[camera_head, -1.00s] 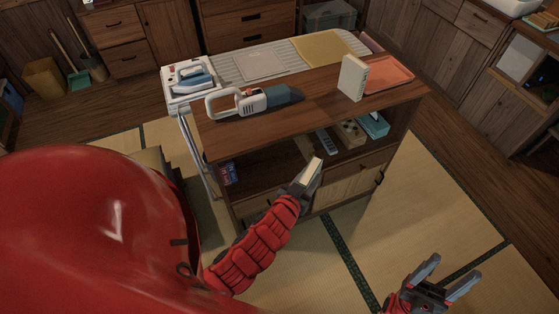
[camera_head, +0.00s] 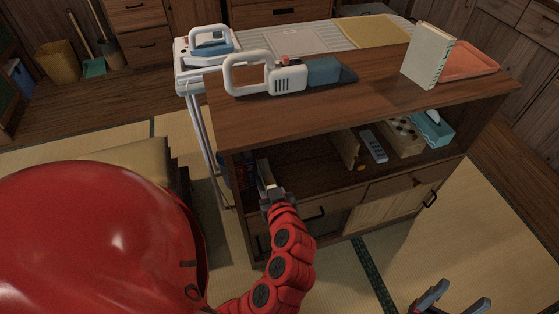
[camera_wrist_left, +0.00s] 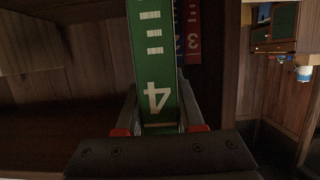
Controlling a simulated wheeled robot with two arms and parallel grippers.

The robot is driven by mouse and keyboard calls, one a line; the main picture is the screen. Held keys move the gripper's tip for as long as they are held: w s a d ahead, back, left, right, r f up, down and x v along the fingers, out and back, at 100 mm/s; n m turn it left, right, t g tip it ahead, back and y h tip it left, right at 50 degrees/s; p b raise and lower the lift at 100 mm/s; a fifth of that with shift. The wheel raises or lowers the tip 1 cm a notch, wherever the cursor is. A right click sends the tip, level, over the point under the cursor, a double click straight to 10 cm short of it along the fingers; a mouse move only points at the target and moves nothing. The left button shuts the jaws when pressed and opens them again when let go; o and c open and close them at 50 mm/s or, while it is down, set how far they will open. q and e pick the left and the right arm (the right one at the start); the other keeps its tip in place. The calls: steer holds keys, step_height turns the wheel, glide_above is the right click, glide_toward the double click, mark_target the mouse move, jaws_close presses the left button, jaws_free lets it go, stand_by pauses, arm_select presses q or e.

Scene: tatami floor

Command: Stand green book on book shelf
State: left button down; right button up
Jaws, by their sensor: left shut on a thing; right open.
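My left gripper (camera_head: 272,197) is shut on the green book (camera_wrist_left: 155,60), which has a white 4 on its spine. In the head view the book (camera_head: 264,174) shows only as a narrow pale shape at the left end of the shelf compartment. The book shelf (camera_head: 310,165) is the open middle level of a wooden cabinet. A red book with a 3 (camera_wrist_left: 193,30) and a blue book (camera_wrist_left: 178,38) stand just right of the green book in the wrist view. My right gripper (camera_head: 455,300) is open and empty at the bottom right, partly cut off.
The shelf also holds an upright board (camera_head: 346,149), a remote (camera_head: 374,146), a holed wooden box (camera_head: 404,137) and a tissue box (camera_head: 433,129). On the cabinet top (camera_head: 380,92) are a handheld vacuum (camera_head: 290,79), a pale upright book (camera_head: 427,56) and an orange tray (camera_head: 470,61).

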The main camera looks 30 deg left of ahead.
arm_select(q)
steer(key=w+a+f+b, duration=0.1)
steer(key=w+a+f, duration=0.1)
steer(key=w+a, duration=0.2)
steer(key=w+a+f+b, duration=0.2)
steer(key=w+a, duration=0.2)
steer(key=w, duration=0.4)
steer(key=shift+w+f, duration=0.25)
steer(key=shift+f, duration=0.1)
steer(key=shift+f+b, duration=0.15)
steer(key=shift+b, duration=0.2)
steer(key=c, duration=0.5)
jaws_free()
